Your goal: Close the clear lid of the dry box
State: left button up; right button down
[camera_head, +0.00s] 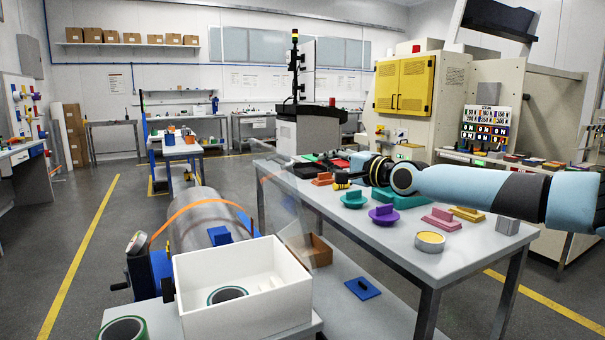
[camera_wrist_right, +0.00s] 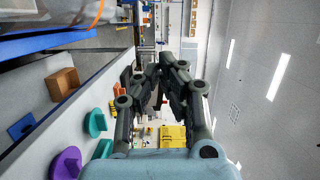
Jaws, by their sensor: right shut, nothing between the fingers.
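The dry box is an open white box (camera_head: 246,322) at the bottom centre of the head view. A dark roll with a green rim (camera_head: 228,295) lies inside it. The clear lid (camera_head: 284,212) stands raised and tilted at the box's right side; its see-through edges are faint. My right gripper (camera_head: 340,181) is to the right of the lid's upper part, above the table, with its arm coming from the right. In the wrist view its fingers (camera_wrist_right: 163,72) meet at the tips with nothing between them. I cannot tell whether it touches the lid. My left gripper is not in view.
A grey table (camera_head: 385,237) at right holds coloured pieces, including a purple one (camera_head: 383,215) and a round yellow-topped tin (camera_head: 430,240). Below it are a brown box (camera_head: 318,251) and a blue plate (camera_head: 363,288). A metal roller (camera_head: 205,215) stands behind the box.

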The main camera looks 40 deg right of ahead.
pick_arm(q)
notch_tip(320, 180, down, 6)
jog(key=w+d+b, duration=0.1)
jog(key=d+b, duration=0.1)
jog(key=b, duration=0.2)
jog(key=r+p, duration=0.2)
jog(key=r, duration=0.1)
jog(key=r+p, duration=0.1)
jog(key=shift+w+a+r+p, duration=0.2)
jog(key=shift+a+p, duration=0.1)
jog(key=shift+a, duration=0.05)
pick_arm(e)
jog(key=w+a, duration=0.3)
jog(key=w, duration=0.3)
jog(key=shift+a, duration=0.25)
jog(key=shift+f, duration=0.1)
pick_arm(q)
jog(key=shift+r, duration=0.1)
pick_arm(e)
jog(key=shift+w+a, duration=0.1)
